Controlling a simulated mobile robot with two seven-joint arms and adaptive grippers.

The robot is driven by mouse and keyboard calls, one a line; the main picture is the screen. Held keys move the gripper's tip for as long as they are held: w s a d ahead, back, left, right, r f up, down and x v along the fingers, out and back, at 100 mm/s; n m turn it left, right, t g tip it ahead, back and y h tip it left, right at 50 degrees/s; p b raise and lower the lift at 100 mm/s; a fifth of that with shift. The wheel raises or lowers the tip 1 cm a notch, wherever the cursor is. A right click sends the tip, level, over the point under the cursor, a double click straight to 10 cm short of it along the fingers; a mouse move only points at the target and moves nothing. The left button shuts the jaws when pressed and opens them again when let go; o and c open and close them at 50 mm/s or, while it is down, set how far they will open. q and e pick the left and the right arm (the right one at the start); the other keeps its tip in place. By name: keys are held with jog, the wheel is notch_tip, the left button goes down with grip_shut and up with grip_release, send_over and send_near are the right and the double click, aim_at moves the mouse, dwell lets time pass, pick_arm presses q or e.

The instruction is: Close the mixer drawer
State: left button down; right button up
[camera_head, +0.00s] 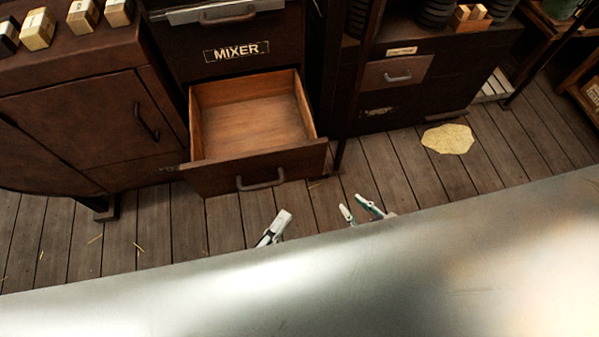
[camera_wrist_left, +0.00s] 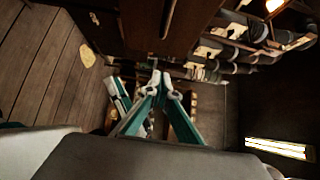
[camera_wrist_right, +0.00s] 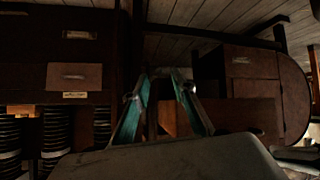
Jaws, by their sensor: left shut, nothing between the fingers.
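The mixer drawer (camera_head: 220,179) is pulled well out of the dark cabinet under the "MIXER" label (camera_head: 236,51). Its wooden inside is empty, and its front carries a bar handle (camera_head: 260,181). My left gripper (camera_head: 284,216) is shut and empty, in front of the drawer and apart from it, just right of the handle in the head view. Its fingertips meet in the left wrist view (camera_wrist_left: 161,78). My right gripper (camera_head: 354,206) is open and empty, right of the drawer front. Its fingers stand apart in the right wrist view (camera_wrist_right: 160,82).
A drawer above (camera_head: 225,14) has its own handle. A cabinet with a closed door (camera_head: 90,125) stands left. A unit with a small handled drawer (camera_head: 396,74) stands right. A yellowish patch (camera_head: 448,139) lies on the plank floor, which is otherwise mostly clear before the drawer.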

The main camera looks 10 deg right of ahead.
aim_at(308, 162)
pick_arm(q)
jog(key=x, duration=0.4)
jog(key=w+a+x, duration=0.1)
jog(key=x, duration=0.3)
jog(key=w+a+b+x, duration=0.1)
jog(key=x, duration=0.3)
jog(key=shift+s, duration=0.1)
